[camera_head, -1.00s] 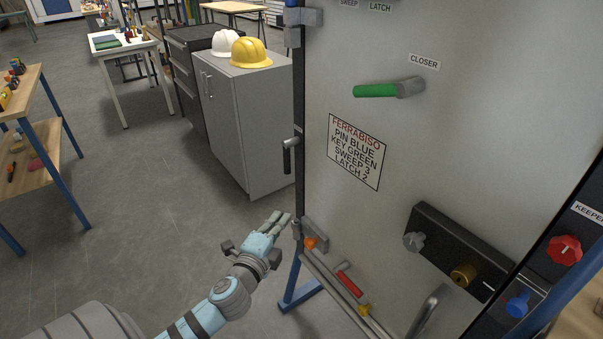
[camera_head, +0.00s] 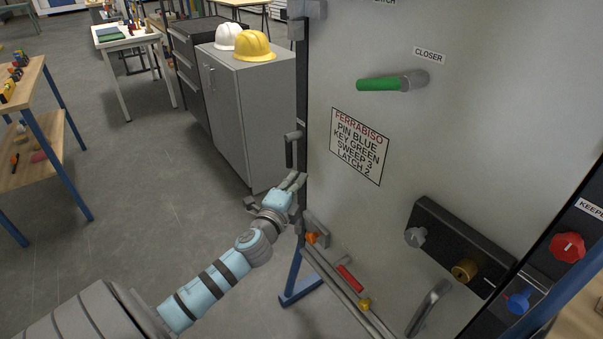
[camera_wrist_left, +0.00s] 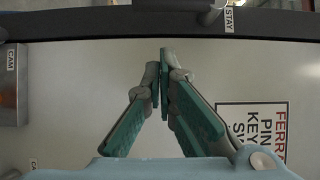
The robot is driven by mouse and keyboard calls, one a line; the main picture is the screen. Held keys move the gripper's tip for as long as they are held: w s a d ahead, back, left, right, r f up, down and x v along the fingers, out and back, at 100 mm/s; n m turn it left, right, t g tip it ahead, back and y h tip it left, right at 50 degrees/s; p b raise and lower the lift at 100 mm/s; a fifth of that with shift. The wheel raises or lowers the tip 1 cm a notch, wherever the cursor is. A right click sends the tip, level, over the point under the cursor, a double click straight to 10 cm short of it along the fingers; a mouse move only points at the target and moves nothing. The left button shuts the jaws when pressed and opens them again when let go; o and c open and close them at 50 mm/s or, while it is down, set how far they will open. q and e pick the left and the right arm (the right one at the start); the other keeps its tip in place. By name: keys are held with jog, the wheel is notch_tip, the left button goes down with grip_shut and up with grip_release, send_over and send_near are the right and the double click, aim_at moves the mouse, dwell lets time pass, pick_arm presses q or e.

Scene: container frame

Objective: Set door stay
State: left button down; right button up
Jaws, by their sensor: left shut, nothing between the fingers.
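The door stay shows in the head view as a dark grey lever (camera_head: 290,150) on the left edge of the grey door (camera_head: 450,150). In the left wrist view, a grey part (camera_wrist_left: 205,12) next to a "STAY" label (camera_wrist_left: 229,17) shows at the top, cut off by the frame. My left gripper (camera_head: 297,181) is just below the lever in the head view, apart from it. In the left wrist view its fingertips (camera_wrist_left: 164,53) are together with nothing between them, just short of the dark door edge bar (camera_wrist_left: 120,48). My right gripper is not in view.
The door carries a green lever (camera_head: 378,84) marked CLOSER, a sign (camera_head: 357,146) and a black lock plate (camera_head: 440,240). Red (camera_head: 567,246) and blue (camera_head: 518,301) knobs sit at the right.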

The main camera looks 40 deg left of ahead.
pick_arm(q)
jog(key=shift+w+a+b, duration=0.2)
jog(key=shift+w+a, duration=0.6)
jog(key=shift+a, duration=0.2)
jog(key=shift+w+a+b, duration=0.15)
jog(key=shift+w+a, duration=0.65)
jog(key=shift+a, duration=0.2)
